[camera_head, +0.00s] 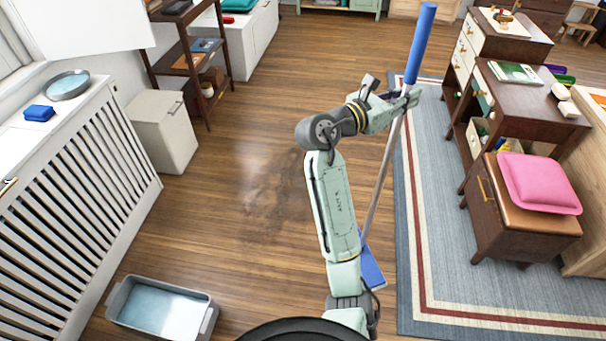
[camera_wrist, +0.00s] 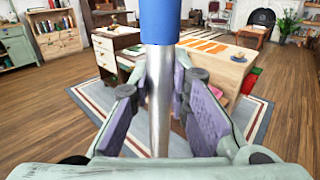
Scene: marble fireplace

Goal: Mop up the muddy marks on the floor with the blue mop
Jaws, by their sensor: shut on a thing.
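The blue mop has a long blue grip (camera_head: 421,42), a silver pole (camera_head: 384,172) and a flat blue head (camera_head: 371,269). My gripper (camera_head: 407,96) is shut on the pole just below the blue grip. In the wrist view my gripper (camera_wrist: 160,115) has its fingers on either side of the silver pole (camera_wrist: 159,95), under the blue grip (camera_wrist: 160,22). The mop stands slightly tilted, its head low beside my arm, near the rug's left edge and partly hidden by the arm. Dark muddy marks (camera_head: 262,198) are smeared on the wood floor, left of my arm.
A grey tub (camera_head: 206,322) of water sits at the bottom left. A white slatted radiator cover (camera_head: 70,181) and a white bin (camera_head: 163,131) line the left side. The middle floor is open.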

